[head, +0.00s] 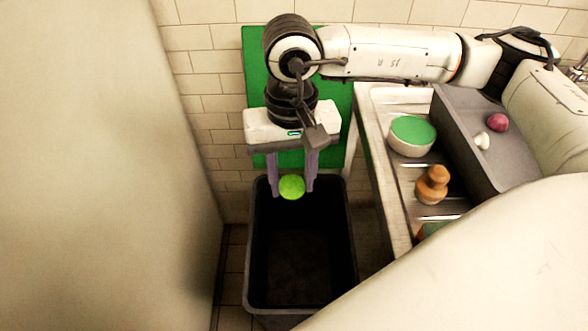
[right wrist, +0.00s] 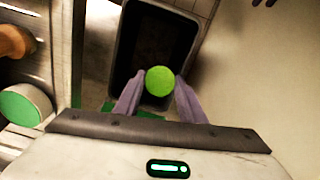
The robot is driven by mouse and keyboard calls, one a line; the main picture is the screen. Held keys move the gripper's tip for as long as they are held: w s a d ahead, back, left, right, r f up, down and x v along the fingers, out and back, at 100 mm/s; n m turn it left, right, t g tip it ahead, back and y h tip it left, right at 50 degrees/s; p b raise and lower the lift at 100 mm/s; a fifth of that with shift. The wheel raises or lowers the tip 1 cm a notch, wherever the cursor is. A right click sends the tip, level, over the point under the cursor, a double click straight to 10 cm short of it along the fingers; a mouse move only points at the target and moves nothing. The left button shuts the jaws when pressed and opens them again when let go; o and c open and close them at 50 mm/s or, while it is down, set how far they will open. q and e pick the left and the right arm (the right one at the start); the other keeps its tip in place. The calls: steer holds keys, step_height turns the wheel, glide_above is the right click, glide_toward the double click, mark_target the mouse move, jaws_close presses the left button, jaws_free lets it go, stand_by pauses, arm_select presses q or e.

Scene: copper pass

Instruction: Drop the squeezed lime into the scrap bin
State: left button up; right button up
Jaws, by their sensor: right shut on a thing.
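The lime (head: 292,187) is a bright green round piece between the purple fingers of my right gripper (head: 291,188). The gripper is shut on it and points down. It holds the lime over the far end of the scrap bin (head: 351,270), a black open-topped bin on the floor. In the right wrist view the lime (right wrist: 159,80) sits between both fingertips (right wrist: 158,88), with the dark bin (right wrist: 128,30) beyond it. The part of the bin floor that shows looks dark and empty. My left gripper is not in view.
A counter (head: 375,165) stands right of the bin. On it are a white bowl with a green top (head: 411,136) and a wooden tool (head: 432,185). A grey tray (head: 465,125) holds a dark red onion-like item (head: 497,122) and a small white piece (head: 482,140). A green board (head: 335,130) stands behind the bin.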

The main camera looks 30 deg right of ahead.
mark_target(283, 185)
steer(key=f+m, duration=0.1)
steer(key=m, duration=0.2)
steer(key=w+f+m, duration=0.1)
steer(key=m, duration=0.2)
steer(key=w+f+m, duration=0.1)
steer(key=f+m, duration=0.1)
steer(key=m, duration=0.1)
steer(key=shift+w+a+f, duration=0.1)
steer(key=shift+w+a, duration=0.1)
steer(key=shift+w, duration=0.05)
steer(key=d+f+m, duration=0.3)
steer(key=f+m, duration=0.9)
steer(key=m, duration=0.2)
steer(key=d+f+m, duration=0.4)
steer(key=f+m, duration=0.8)
steer(key=m, duration=0.2)
steer(key=shift+w+m, duration=0.35)
steer(key=shift+m, duration=0.05)
steer(key=o, duration=1.2)
steer(key=shift+r, duration=0.15)
